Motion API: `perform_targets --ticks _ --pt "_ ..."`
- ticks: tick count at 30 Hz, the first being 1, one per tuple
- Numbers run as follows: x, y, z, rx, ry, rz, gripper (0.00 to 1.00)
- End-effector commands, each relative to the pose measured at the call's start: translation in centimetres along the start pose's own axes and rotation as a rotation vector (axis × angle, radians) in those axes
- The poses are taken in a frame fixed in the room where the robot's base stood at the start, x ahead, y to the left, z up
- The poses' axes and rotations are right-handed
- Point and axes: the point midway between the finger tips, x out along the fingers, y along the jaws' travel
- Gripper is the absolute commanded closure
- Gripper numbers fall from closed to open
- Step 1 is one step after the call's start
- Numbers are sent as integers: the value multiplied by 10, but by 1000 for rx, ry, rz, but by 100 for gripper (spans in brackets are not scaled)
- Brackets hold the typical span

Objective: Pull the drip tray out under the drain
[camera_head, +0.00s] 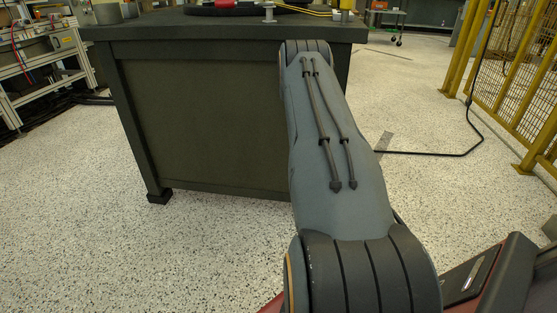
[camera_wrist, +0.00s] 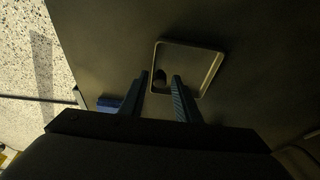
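In the wrist view a shallow square tray (camera_wrist: 193,44) with a pale raised rim lies against a dark surface, just beyond my fingertips. My gripper (camera_wrist: 160,80) is open, its two fingers apart with the tips at the tray's near side. Whether the fingers touch the tray is unclear in the dim light.
A blue object (camera_wrist: 108,103) sits left of the fingers in the wrist view. In the head view a yellow mesh fence (camera_head: 520,80) stands at the right and a black cable (camera_head: 430,153) runs across the floor. Speckled floor (camera_head: 90,230) is clear at the left front.

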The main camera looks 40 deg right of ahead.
Motion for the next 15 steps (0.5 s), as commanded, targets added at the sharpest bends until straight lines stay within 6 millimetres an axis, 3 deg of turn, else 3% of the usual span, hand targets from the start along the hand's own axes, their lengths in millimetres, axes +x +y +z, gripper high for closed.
perform_targets --ticks 7,12,15 --pt "0 0 0 -1 0 0 72" --pt "0 -1 0 -2 0 0 100" --pt "0 -2 0 -2 0 0 100"
